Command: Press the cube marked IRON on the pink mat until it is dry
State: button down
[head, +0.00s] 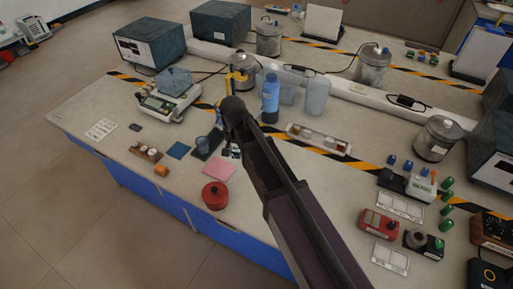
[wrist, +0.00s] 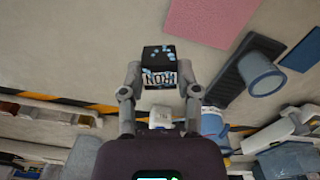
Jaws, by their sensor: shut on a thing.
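A black cube (wrist: 158,54) with white lettering and pale blue specks on its faces sits between the two fingers of my gripper (wrist: 160,76). The lettering appears to read IRON, turned over in the wrist view. My gripper is shut on it from both sides. The pink mat (head: 219,168) lies flat on the bench in the head view, just in front of my gripper (head: 234,151). It also shows at the top of the wrist view (wrist: 208,20), apart from the cube in the picture. In the head view my arm hides most of the cube.
A blue mat (head: 178,149) and a dark tray with a blue cup (head: 202,143) lie left of the pink mat. A red round pot (head: 215,195) stands in front of it. A blue bottle (head: 270,98) and clear containers (head: 317,95) stand behind my gripper.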

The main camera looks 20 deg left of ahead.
jog(key=shift+n, duration=0.3)
jog(key=s+a, duration=0.2)
jog(key=a, duration=0.1)
jog(key=s+a, duration=0.1)
jog(key=a, duration=0.1)
jog(key=shift+r, duration=0.2)
jog(key=shift+f, duration=0.15)
jog(key=shift+f+b, duration=2.75)
jog(key=shift+b, duration=0.05)
jog(key=c, duration=1.1)
grip_release()
jog(key=shift+c, duration=0.2)
grip_shut()
